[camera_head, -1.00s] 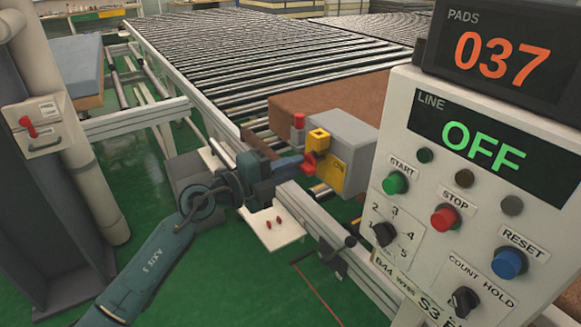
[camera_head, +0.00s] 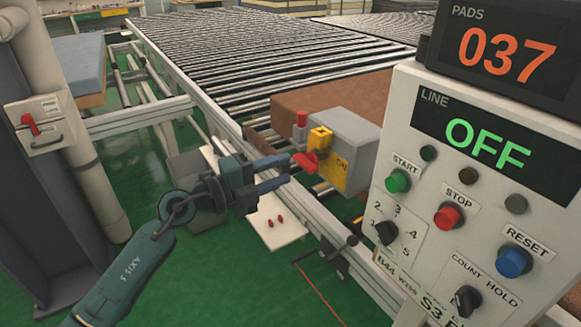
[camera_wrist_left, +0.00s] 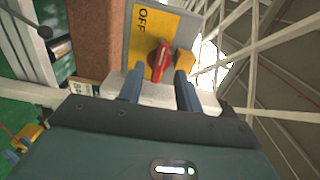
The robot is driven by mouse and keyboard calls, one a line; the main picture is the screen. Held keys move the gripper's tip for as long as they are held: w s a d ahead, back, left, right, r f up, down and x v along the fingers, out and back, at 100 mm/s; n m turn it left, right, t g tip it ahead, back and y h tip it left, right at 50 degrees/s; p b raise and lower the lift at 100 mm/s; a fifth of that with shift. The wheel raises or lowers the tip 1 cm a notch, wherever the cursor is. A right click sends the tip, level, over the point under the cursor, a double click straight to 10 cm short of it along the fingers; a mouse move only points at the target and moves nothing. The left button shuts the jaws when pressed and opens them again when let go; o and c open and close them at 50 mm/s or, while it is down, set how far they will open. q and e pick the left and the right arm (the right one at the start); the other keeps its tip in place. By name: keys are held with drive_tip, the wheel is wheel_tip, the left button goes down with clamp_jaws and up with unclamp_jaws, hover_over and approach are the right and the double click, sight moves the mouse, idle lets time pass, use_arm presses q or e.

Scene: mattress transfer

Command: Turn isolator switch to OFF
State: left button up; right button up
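The isolator switch is a grey box (camera_head: 352,132) with a yellow plate (camera_head: 333,174) and a red handle (camera_head: 304,161). "ON" is legible on the plate in the head view. In the left wrist view, "OFF" is legible on the plate (camera_wrist_left: 165,22), and the red handle (camera_wrist_left: 158,62) stands nearly upright, its top leaning slightly right. I cannot tell which mark it points at. My left gripper (camera_head: 288,171) is open and empty, just left of the handle. Its two fingers (camera_wrist_left: 158,88) are spread in the wrist view, with the handle ahead between them.
A yellow block (camera_head: 319,138) and a red button (camera_head: 301,118) sit by the isolator. The control panel (camera_head: 405,105) at right shows LINE OFF and PADS 037. A roller conveyor (camera_head: 260,60) and brown block (camera_head: 300,97) lie behind. A white plate (camera_head: 268,236) is below the gripper.

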use_arm(q)
drive_tip(key=b+v, duration=0.1)
drive_tip(key=v, duration=0.8)
drive_tip(key=shift+s+a+b, duration=0.15)
drive_tip(key=shift+a+b, duration=0.05)
drive_tip(key=shift+b, duration=0.2)
